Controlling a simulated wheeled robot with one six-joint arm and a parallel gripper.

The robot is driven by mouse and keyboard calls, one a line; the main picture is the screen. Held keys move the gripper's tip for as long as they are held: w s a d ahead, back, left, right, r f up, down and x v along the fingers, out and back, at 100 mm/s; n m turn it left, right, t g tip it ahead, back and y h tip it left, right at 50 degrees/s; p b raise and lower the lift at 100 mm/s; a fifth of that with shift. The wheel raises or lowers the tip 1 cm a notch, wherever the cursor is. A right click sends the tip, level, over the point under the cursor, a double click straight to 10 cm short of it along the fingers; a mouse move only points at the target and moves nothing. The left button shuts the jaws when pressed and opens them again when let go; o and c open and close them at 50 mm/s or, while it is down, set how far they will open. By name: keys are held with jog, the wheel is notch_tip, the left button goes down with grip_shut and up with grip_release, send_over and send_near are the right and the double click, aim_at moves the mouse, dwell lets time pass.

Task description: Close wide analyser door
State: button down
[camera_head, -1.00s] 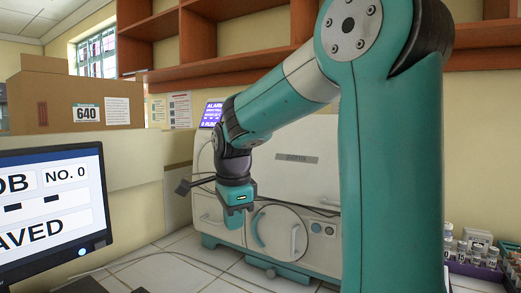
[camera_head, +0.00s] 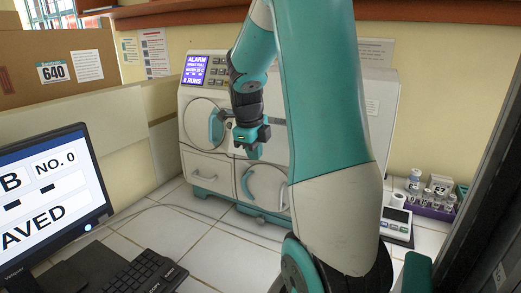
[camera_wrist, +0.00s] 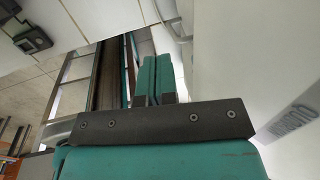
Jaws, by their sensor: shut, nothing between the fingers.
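The white analyser (camera_head: 213,171) stands against the back wall in the head view. A round part with a teal handle (camera_head: 215,128) shows at its upper left, and another round part (camera_head: 262,186) at its lower right. My arm hides much of its front, so I cannot tell which panel is the wide door or how far it is open. My gripper (camera_head: 254,152) is shut and empty in front of the analyser's middle. In the wrist view its teal fingers (camera_wrist: 157,78) lie side by side, with a white labelled panel (camera_wrist: 290,125) to their right.
A monitor (camera_head: 48,190) and a keyboard (camera_head: 140,275) are at the front left. A cardboard box (camera_head: 55,70) sits at the upper left. A purple rack of vials (camera_head: 430,200) and a small white device (camera_head: 396,225) stand at the right. Tiled counter (camera_head: 170,228) before the analyser is mostly clear.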

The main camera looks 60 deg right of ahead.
aim_at(264, 154)
jog(key=d+f+p, duration=0.1)
jog(key=d, duration=0.1)
jog(key=d+f, duration=0.1)
jog(key=shift+w+d+f+p, duration=0.2)
jog(key=shift+d+p, duration=0.2)
jog(key=d+f+h+b, duration=0.1)
jog(key=d+f+b, duration=0.1)
jog(key=b, duration=0.3)
jog(key=shift+w+d+f+h, duration=0.1)
jog(key=shift+d+f+h, duration=0.25)
jog(key=shift+f, duration=0.1)
jog(key=shift+d+f+h+b, duration=0.2)
jog(key=shift+d+h+b, duration=0.05)
jog(key=shift+d+b, duration=0.4)
jog(key=shift+r, duration=0.2)
jog(key=shift+d, duration=0.1)
